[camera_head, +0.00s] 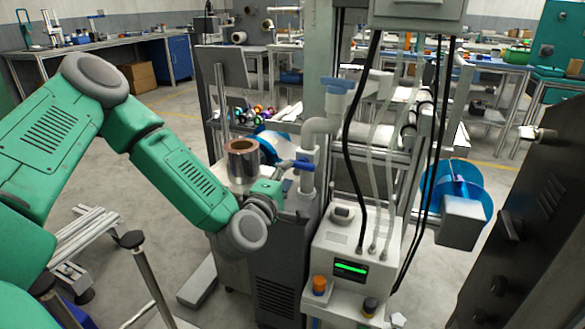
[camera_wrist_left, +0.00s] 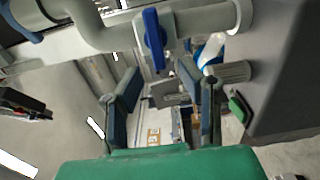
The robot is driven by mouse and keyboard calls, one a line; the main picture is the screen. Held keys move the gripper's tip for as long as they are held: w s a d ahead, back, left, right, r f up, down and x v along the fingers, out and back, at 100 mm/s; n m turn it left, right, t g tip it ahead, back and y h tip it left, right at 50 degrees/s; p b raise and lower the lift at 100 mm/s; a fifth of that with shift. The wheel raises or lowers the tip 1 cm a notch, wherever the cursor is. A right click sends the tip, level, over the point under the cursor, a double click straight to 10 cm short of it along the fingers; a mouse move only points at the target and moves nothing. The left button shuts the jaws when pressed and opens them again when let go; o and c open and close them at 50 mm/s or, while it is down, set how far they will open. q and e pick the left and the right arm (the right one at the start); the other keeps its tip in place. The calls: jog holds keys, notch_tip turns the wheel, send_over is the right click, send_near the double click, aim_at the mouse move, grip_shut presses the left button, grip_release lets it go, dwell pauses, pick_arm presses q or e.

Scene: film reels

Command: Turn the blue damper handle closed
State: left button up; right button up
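The blue damper handle (camera_head: 303,164) is on the grey vertical pipe (camera_head: 309,140), near the middle of the head view. In the left wrist view the handle (camera_wrist_left: 154,38) is a long blue lever across the pale pipe, beyond the fingertips. My left gripper (camera_head: 280,176) is beside the pipe, close to the handle. In the wrist view its two blue-padded fingers (camera_wrist_left: 157,80) are spread apart with nothing between them. I see no clear contact with the handle. My right gripper is out of view.
A second blue valve part (camera_head: 338,84) tops the pipe. A metal cylinder (camera_head: 242,160) stands left of the pipe. A white box with a green display (camera_head: 351,268) and dark hoses (camera_head: 350,150) are to the right. A dark panel (camera_head: 535,230) fills the right edge.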

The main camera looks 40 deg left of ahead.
pick_arm(q)
jog(key=v, duration=0.6)
jog(key=shift+s, duration=0.3)
jog(key=s+d+f+m+g+h+p, duration=0.5)
jog(key=s+d+f+m+g+h, duration=0.25)
jog(key=d+f+m, duration=0.45)
jog(key=s+a+f+m+g+y+p, duration=0.1)
jog(key=s+a+f+m+g+p, duration=0.1)
jog(key=s, duration=0.8)
jog(key=s+a+f+m+g+y+p, duration=0.2)
jog(key=s+f+m+g, duration=0.3)
jog(key=s, duration=0.5)
jog(key=m+g, duration=0.2)
jog(key=shift+m, duration=0.3)
jog(key=shift+w+d, duration=0.1)
jog(key=shift+d, duration=0.05)
